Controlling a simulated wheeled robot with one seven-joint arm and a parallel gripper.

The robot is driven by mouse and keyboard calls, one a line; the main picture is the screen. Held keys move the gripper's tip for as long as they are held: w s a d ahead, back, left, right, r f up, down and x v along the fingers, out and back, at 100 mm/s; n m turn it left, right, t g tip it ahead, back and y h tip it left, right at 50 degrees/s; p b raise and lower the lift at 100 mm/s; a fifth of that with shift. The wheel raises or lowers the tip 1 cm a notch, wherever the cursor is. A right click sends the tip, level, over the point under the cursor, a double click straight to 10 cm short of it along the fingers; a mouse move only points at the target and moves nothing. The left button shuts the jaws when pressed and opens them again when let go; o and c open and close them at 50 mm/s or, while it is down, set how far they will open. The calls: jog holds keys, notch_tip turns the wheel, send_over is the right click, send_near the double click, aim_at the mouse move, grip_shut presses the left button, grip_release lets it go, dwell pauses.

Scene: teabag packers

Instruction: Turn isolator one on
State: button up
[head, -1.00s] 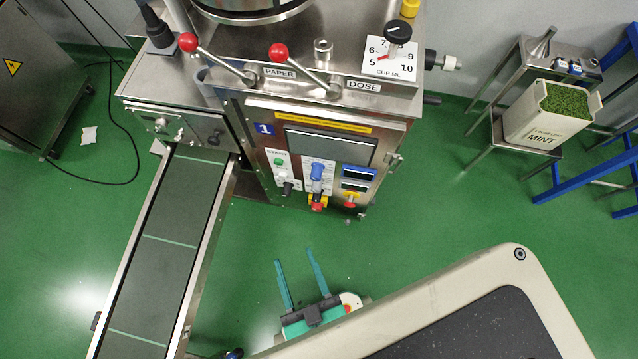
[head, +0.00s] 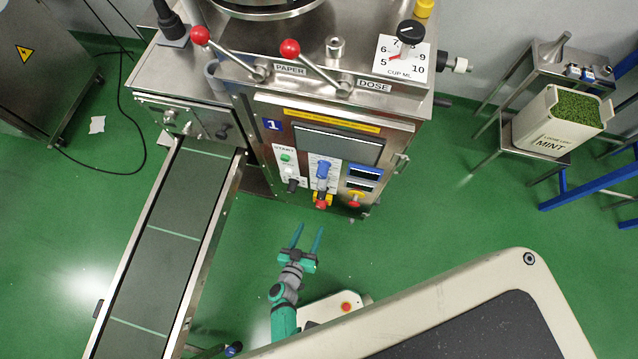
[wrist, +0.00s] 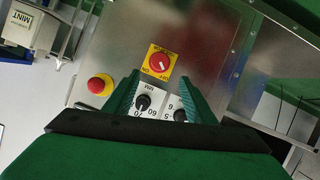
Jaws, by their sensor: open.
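The machine marked 1 (head: 272,125) stands at top centre in the head view. Its isolator is a red rotary knob on a yellow plate, low on the front panel (head: 322,201). In the wrist view the isolator (wrist: 160,62) is seen upside down, with a small pale mark on the knob and "ON" at the plate's left. My gripper (head: 308,229) is open and empty, its two teal fingers pointing at the panel from below. In the wrist view the isolator appears between and just beyond the fingertips (wrist: 160,76), apart from them.
A red mushroom button on yellow (head: 355,199) sits right of the isolator; it also shows in the wrist view (wrist: 100,85). A conveyor (head: 170,240) runs down the left.

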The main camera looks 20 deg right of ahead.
aim_at(320, 207)
jog(key=x, duration=1.1)
jog(key=shift+c, duration=0.5)
jog(key=c, duration=0.9)
